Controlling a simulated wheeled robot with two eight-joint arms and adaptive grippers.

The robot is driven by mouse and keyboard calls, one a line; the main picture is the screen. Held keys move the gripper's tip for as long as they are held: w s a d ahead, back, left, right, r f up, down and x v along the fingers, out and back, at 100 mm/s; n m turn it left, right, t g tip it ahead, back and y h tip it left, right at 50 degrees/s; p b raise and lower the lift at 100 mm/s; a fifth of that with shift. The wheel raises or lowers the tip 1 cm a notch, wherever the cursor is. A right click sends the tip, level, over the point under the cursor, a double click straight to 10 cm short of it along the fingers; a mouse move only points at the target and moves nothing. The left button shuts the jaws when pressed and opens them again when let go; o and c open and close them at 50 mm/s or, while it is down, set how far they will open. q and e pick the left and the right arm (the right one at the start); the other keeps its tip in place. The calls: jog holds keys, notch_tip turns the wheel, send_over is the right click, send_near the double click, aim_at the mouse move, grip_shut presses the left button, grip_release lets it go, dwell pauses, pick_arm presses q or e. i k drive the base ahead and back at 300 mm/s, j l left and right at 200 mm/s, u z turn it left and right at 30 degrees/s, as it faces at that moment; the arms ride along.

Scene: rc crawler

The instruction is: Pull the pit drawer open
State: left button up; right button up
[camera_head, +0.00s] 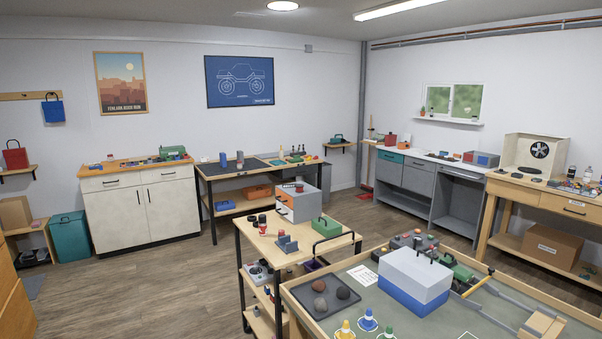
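No drawer carries a label that I can read as the pit drawer. A wooden drawer front (548,201) with a dark handle and a small white label sits under the wooden workbench top at the far right; it looks shut. The white cabinet (138,207) at the left has a shut drawer (112,182) above two doors. Neither of my grippers is in view.
A wooden-topped cart (337,241) and a large wood-framed table (300,308) with cones and a white-and-blue box (412,285) fill the lower right. A dark workbench (232,170) stands at the back. The wooden floor (150,285) is clear at the left and middle.

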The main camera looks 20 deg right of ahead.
aim_at(310, 168)
jog(key=i+j+u, duration=0.2)
jog(key=i, duration=0.25)
jog(key=i+u, duration=0.2)
jog(key=i, duration=3.3)
jog(key=i+j+z, duration=0.15)
jog(key=i, duration=0.45)
jog(key=i+j, duration=0.1)
jog(key=i, duration=0.45)
jog(key=i+j+z, duration=0.15)
jog(key=i, duration=0.4)
jog(key=i+l+z, duration=0.1)
jog(key=i+z, duration=0.85)
jog(key=z, duration=0.2)
jog(key=i+j+z, duration=0.2)
jog(key=z, duration=0.15)
jog(key=i+l+z, duration=0.15)
jog(key=i+z, duration=0.55)
jog(key=i, duration=0.15)
jog(key=i+j+z, duration=0.1)
jog(key=i+z, duration=0.3)
jog(key=i+l+u, duration=0.2)
jog(key=i+u, duration=0.2)
jog(key=i, duration=0.4)
jog(key=i+l+u, duration=0.4)
jog(key=i, duration=0.35)
jog(key=i+l+u, duration=0.45)
jog(key=i+l, duration=0.25)
jog(key=l, duration=0.1)
